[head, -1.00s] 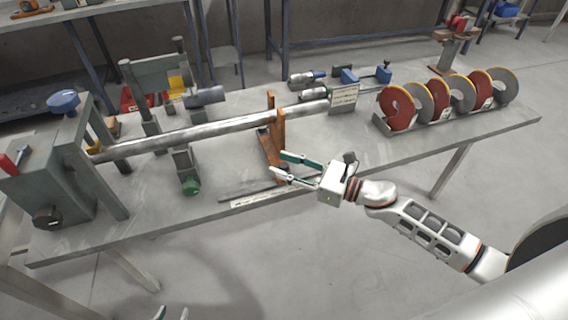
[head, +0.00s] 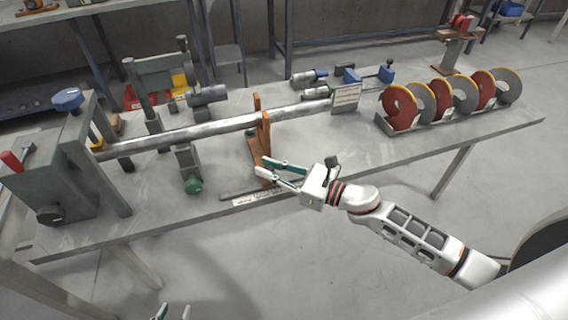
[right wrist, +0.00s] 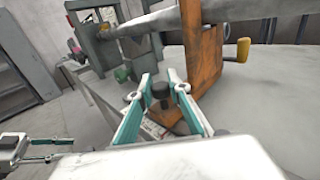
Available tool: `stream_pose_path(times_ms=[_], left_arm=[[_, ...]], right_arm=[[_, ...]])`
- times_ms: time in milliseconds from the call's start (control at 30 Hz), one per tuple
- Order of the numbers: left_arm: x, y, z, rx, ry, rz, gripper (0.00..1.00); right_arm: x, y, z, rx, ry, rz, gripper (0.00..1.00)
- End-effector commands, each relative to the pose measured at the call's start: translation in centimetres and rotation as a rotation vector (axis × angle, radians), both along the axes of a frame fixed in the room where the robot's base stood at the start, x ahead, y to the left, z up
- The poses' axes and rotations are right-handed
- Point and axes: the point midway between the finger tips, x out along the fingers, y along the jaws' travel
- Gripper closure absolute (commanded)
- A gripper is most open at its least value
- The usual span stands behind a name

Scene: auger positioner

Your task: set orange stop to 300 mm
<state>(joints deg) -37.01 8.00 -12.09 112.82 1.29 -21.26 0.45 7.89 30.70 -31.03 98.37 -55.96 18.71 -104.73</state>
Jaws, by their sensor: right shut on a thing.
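The orange stop (head: 266,132) stands around the long grey bar (head: 205,129), its foot on the table near the scale strip (head: 262,197). In the right wrist view the stop (right wrist: 203,50) rises just ahead, with a dark knob (right wrist: 161,92) at its foot. My right gripper (head: 262,167) is at the stop's front foot; its fingers (right wrist: 163,92) are closed about the dark knob. Scale numbers are too small to read. My left gripper (head: 173,312) is at the bottom edge of the head view, its fingertips apart and empty.
A grey frame with a blue knob (head: 68,99) stands at the bar's left end. A support with a green knob (head: 194,186) stands left of the stop.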

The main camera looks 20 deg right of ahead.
Motion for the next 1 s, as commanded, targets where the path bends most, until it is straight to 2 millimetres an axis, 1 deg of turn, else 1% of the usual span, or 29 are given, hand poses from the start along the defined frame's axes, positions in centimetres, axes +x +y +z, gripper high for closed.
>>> stream_pose_path(times_ms=[33,200,300,400,500,600,967,1000], left_arm=[[0.0,0.0,0.2,-0.001,-0.001,0.0,0.67],[-0.1,0.0,0.3,-0.005,0.002,0.001,0.67],[-0.2,0.0,0.3,-0.004,0.005,0.002,0.67],[-0.2,0.0,0.4,-0.004,0.005,0.002,0.67],[-0.2,-0.1,0.5,-0.003,0.004,0.001,0.67],[-0.1,-0.1,0.6,-0.004,0.002,0.001,0.67],[0.1,-0.1,1.0,-0.004,-0.004,0.0,0.67],[0.1,-0.1,1.0,-0.004,-0.004,0.0,0.67]], right_arm=[[-0.2,1.7,0.3,0.007,-0.001,0.007,1.0],[-0.3,5.7,0.3,0.006,-0.002,0.007,1.0],[-0.4,7.7,0.4,0.006,-0.002,0.007,1.0],[-0.4,9.2,0.3,0.006,0.0,0.007,1.0],[-0.4,10.2,0.2,0.006,0.0,0.006,1.0],[-0.5,10.7,0.2,0.004,0.0,0.006,1.0],[-0.6,11.0,0.2,0.006,0.001,0.009,1.0],[-0.6,11.1,0.2,0.006,0.001,0.009,0.72]])
